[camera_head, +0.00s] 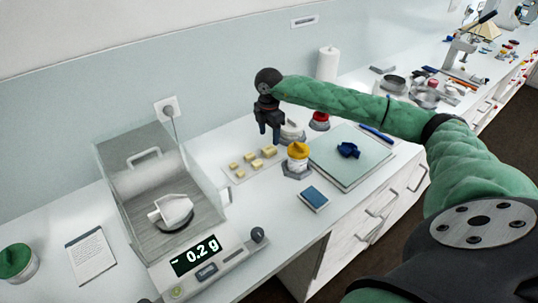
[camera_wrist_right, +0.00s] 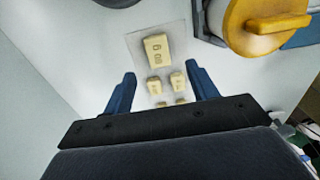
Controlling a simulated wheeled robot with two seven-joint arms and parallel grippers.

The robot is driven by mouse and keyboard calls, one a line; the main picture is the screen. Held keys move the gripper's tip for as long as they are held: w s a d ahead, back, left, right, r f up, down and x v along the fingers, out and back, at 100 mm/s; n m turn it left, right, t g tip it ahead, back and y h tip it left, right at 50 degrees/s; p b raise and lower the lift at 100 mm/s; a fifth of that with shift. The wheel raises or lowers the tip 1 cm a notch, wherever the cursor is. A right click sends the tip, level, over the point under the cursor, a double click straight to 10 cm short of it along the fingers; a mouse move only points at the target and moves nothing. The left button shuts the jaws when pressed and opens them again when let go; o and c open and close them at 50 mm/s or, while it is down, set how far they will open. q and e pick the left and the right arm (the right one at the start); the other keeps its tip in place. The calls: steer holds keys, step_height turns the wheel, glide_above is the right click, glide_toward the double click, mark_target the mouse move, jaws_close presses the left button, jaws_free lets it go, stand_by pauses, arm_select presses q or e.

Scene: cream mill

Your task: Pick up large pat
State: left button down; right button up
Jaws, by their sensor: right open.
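The large pat (camera_wrist_right: 157,48) is a pale yellow block with dark markings. It lies on a pale sheet (camera_wrist_right: 133,42), just beyond my fingertips in the right wrist view. Smaller pats (camera_wrist_right: 154,86) show between the fingers, the lowest partly hidden by my gripper. In the head view several pats (camera_head: 234,167) lie on the sheet, and the biggest-looking one (camera_head: 269,151) is at its right end. My right gripper (camera_head: 270,139) points down above that end, open and empty; it also shows in the right wrist view (camera_wrist_right: 161,70). My left gripper is not in view.
A yellow-topped container (camera_head: 298,156) stands close right of the pats. A white-based object (camera_head: 292,132) stands behind it. A balance (camera_head: 205,262) with a draft shield is at left. A blue pad (camera_head: 314,198) lies in front; a green board (camera_head: 350,170) lies right.

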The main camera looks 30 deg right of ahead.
mark_target(269, 148)
steer(key=shift+f, duration=0.95)
step_height(269, 148, down, 4)
steer(key=shift+w+d+f+b, duration=0.1)
steer(key=shift+w+d+b, duration=0.05)
steer(key=shift+b, duration=0.65)
steer(key=shift+f, duration=0.4)
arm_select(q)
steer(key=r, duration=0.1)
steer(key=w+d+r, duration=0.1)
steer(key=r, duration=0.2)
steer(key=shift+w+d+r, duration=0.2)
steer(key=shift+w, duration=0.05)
arm_select(e)
steer(key=c, duration=1.1)
